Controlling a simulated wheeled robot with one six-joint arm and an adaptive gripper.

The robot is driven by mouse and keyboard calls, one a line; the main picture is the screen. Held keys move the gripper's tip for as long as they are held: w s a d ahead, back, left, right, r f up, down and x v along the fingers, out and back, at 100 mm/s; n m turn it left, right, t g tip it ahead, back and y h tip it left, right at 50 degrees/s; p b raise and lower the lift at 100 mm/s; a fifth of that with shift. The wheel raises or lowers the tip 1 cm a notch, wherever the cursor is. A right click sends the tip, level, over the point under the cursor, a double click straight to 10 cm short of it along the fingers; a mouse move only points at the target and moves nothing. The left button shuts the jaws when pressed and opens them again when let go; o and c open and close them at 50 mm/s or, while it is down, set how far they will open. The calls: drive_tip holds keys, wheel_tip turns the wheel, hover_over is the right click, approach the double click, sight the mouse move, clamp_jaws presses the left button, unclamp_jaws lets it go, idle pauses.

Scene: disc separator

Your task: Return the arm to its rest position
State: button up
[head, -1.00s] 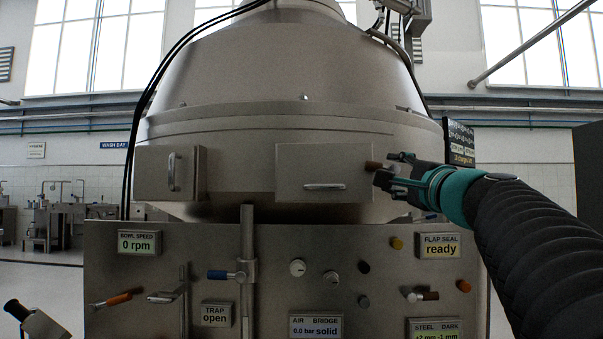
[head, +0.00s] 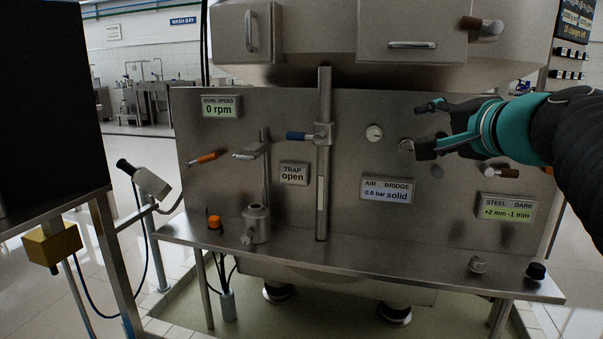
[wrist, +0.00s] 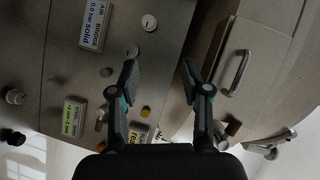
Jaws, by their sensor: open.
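My gripper (head: 424,127) is at the right of the head view, in front of the upper right part of the steel control panel (head: 270,130). Its two fingers are spread apart with nothing between them. In the wrist view the open fingers (wrist: 159,75) show with the panel on the left and a drawer-like box with a handle (wrist: 236,72) on the right. My dark ribbed arm comes in from the right edge. The gripper covers part of the panel's knobs, and whether it touches the panel is hard to tell.
A steel shelf (head: 360,257) juts out below the panel, with a small pot (head: 257,224) and an orange knob (head: 215,222) on it. An orange-handled lever (head: 208,157) and a blue-handled clamp (head: 300,136) stick out. A dark screen (head: 45,110) stands at left.

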drive_tip(key=s+a+f+n+g, duration=0.3)
drive_tip(key=s+a+f+n, duration=0.15)
drive_tip(key=f, duration=0.55)
drive_tip(key=s+a+f+n+g, duration=0.3)
drive_tip(key=s+f, duration=0.2)
drive_tip(key=f, duration=0.5)
drive_tip(key=s+d+f+n+g+h, duration=0.1)
drive_tip(key=s+f+n+g, duration=0.1)
drive_tip(key=s+f, duration=0.3)
drive_tip(key=s+d+f+n+g+h+p, duration=0.1)
drive_tip(key=s+f+n+g+h, duration=0.1)
drive_tip(key=s+f, duration=0.3)
wheel_tip(320, 180, down, 2)
drive_tip(key=shift+f+n, duration=0.25)
drive_tip(key=shift+n, duration=0.2)
